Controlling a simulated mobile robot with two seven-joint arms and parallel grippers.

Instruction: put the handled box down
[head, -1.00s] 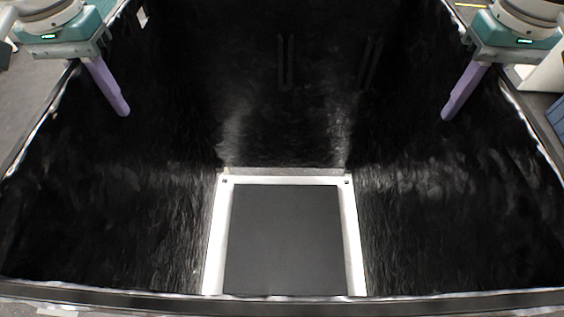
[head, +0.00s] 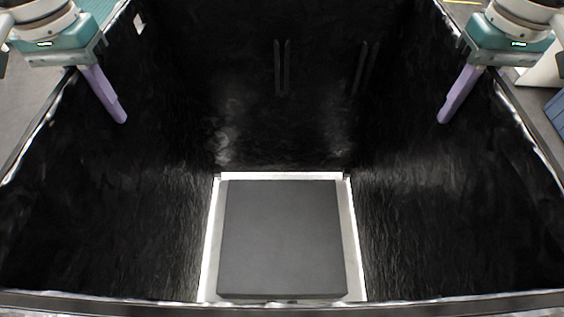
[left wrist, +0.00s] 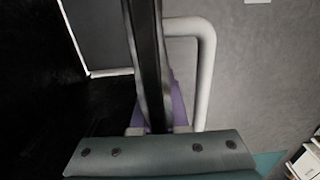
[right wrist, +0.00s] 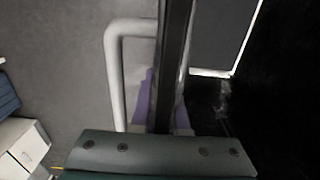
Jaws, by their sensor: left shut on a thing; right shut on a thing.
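The handled box (head: 110,210) is a large black open-topped box that fills the head view, seen from above into its inside. My left gripper (head: 112,102) is shut on its left wall, with a purple finger inside the wall. My right gripper (head: 452,102) is shut on the right wall in the same way. The wrist views show the black rim (left wrist: 148,60) running between the fingers, and a pale grey handle (left wrist: 205,70) on the outside. The right handle (right wrist: 114,70) shows likewise. The box's underside is hidden.
A dark grey square panel (head: 282,240) with a bright white border (head: 212,240) shows at the bottom inside the box; I cannot tell whether it is the box's floor. Grey floor (left wrist: 265,80) lies outside the left wall. White cabinets (right wrist: 22,145) and a blue object (right wrist: 8,95) stand off the right side.

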